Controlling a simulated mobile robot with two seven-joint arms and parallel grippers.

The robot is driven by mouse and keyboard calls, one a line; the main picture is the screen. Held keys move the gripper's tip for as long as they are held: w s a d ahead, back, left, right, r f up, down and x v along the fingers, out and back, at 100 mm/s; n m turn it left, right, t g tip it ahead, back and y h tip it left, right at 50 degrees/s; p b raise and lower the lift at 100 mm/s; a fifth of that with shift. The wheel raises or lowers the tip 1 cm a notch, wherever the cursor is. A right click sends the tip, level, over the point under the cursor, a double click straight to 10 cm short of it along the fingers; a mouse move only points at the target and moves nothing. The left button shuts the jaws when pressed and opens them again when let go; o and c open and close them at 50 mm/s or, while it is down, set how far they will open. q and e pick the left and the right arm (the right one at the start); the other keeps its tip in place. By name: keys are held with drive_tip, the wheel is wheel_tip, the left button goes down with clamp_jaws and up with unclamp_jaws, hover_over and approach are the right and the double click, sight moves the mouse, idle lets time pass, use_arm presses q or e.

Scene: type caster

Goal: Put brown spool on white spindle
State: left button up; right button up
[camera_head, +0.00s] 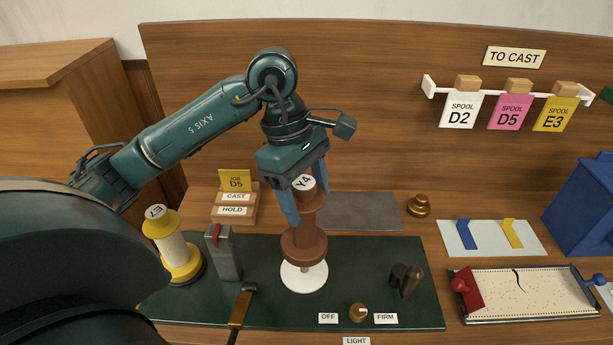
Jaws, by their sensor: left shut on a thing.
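The brown spool (311,222) is upright with a white top labelled Y4. My left gripper (305,205) comes down from above with its blue fingers on either side of the spool's upper part and is shut on it. The white spindle (304,277) shows as a round white base on the dark green mat, with a short bit of post visible just under the spool's lower flange. The spool is over the spindle, and its flange sits above the base with a small gap. How far the post goes into the spool is hidden. My right gripper is not in view.
A yellow spool (170,247) stands at the left of the green mat (270,316), beside a grey metal block (224,253). A small brass-headed tool (240,304) is in front. A brass knob (358,313) and a dark clamp-like part (405,281) are to the right.

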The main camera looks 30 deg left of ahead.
use_arm(q)
drive_tip(key=shift+s, duration=0.1)
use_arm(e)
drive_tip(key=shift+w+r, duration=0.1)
use_arm(q)
drive_tip(key=shift+f+b, duration=0.2)
drive_tip(key=shift+b, duration=0.25)
wheel_tip(320, 180, down, 3)
drive_tip(key=b, duration=0.2)
drive_tip(key=shift+r+b, duration=0.2)
drive_tip(key=shift+b, duration=0.1)
drive_tip(key=shift+f+b, duration=0.6)
drive_tip(key=shift+b, duration=0.05)
drive_tip(key=shift+f, duration=0.15)
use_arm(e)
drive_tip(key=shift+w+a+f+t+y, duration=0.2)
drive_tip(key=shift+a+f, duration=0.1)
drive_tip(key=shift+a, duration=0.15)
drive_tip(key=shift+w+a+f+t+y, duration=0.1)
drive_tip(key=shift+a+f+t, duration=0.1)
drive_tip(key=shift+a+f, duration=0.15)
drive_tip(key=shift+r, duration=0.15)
